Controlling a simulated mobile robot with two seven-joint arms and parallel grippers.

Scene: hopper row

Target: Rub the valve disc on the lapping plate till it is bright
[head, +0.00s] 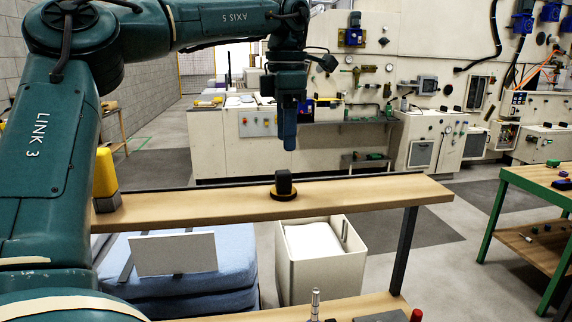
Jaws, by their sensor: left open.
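A small round item with an upright black knob (284,183) on a flat brass-coloured disc (284,194) stands on the narrow wooden shelf (360,194). I take it for the valve disc. My left gripper (289,146) hangs pointing down above the knob, apart from it, open and empty. Its fingers line up in this view, so the gap between them hardly shows. I cannot make out a lapping plate for sure; a dark flat thing (382,316) is cut off at the bottom edge. My right gripper is not in view.
A yellow container (105,173) stands on the shelf's left end, beside my arm. Below are blue folded stacks (190,268), a white bin (325,268) and a lower wooden board (270,314) with a metal-tipped item (315,303). The shelf right of the knob is clear.

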